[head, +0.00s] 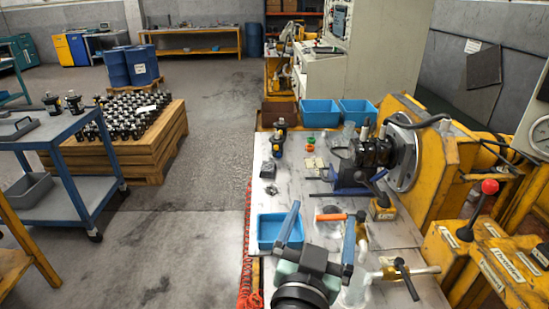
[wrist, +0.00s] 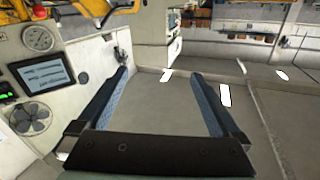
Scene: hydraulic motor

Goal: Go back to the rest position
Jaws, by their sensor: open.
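My gripper (head: 319,236) is in the lower middle of the head view, over the near part of the workbench (head: 292,160). Its two blue-padded fingers stand apart with nothing between them. In the wrist view the gripper (wrist: 160,95) shows the same two fingers spread wide, with only grey floor seen between them. A black hydraulic motor (head: 374,155) sits at the round plate of the yellow test stand (head: 425,175), apart from my gripper.
A blue bin (head: 268,231) lies just left of my gripper. An orange-handled tool (head: 332,217) and a T-handled yellow fitting (head: 400,272) are close by. Two blue bins (head: 320,113) stand at the bench's back. A blue cart (head: 60,140) stands left; the floor between is clear.

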